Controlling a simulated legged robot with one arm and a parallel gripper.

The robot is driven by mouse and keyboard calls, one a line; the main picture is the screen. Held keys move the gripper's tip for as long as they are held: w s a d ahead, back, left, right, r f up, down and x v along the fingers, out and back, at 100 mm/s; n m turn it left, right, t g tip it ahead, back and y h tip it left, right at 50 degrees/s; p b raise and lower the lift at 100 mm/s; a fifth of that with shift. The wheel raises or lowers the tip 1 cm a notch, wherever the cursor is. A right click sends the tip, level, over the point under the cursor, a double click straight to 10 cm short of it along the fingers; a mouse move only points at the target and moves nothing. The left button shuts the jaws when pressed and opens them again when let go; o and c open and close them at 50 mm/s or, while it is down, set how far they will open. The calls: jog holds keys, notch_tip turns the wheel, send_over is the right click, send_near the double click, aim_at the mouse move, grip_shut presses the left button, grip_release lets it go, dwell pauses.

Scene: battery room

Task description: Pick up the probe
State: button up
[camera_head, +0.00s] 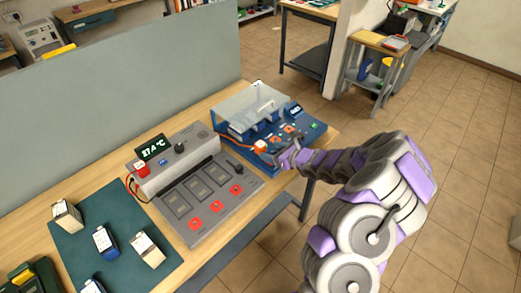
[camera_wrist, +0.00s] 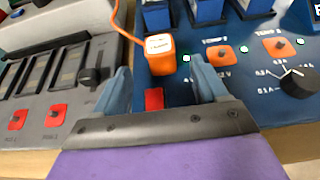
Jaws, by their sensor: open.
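The probe (camera_wrist: 161,62) is a small orange block with a white label and an orange cable. It stands upright on the blue test panel (camera_wrist: 275,105). In the head view the probe (camera_head: 260,146) shows at the panel's near left part. My gripper (camera_wrist: 160,77) is open and empty, with one finger on each side of the probe in the wrist picture. The probe appears just beyond the fingertips, and I see no contact. In the head view my gripper (camera_head: 284,155) is at the panel's near edge, reaching in from the right.
The grey charger unit (camera_head: 205,190) stands directly left of the panel. A clear cover (camera_head: 250,103) stands over the panel's back. Several small batteries lie on a green mat (camera_head: 80,240) at the left. A grey partition (camera_head: 120,85) runs behind the bench.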

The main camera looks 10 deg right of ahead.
aim_at(264, 147)
jog(key=b+x, duration=0.1)
jog(key=x, duration=0.5)
jog(key=shift+w+r+b, duration=0.1)
jog(key=shift+w+b, duration=0.05)
jog(key=shift+b, duration=0.2)
jog(key=shift+w+a, duration=0.3)
jog(key=shift+w, duration=0.05)
jog(key=c, duration=1.2)
jog(key=shift+o, duration=0.2)
jog(key=shift+r, duration=0.1)
